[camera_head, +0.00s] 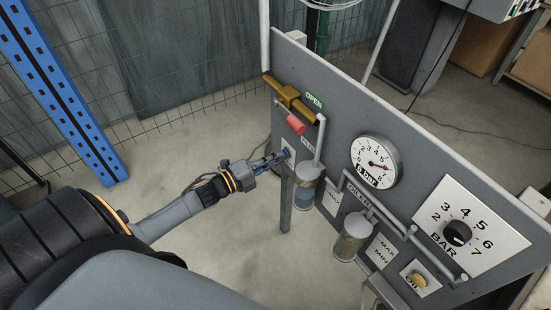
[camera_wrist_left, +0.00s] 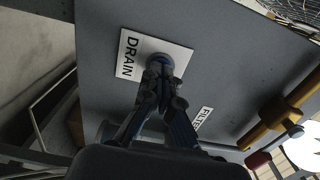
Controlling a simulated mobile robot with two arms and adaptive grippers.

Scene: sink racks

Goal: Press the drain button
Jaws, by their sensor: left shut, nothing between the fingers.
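The grey panel (camera_head: 345,118) stands upright on a post in the head view. At its left edge is the drain plate (camera_head: 288,148). In the left wrist view the white plate (camera_wrist_left: 131,45) reads DRAIN. My right gripper is not in view.
A brass valve (camera_head: 291,98) with a red handle (camera_head: 295,124) is above the drain plate. The filter bowl (camera_head: 304,195) hangs close to the right of my gripper. A gauge (camera_head: 376,162) and a BAR dial (camera_head: 458,233) are further right. The floor left of the panel is clear.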

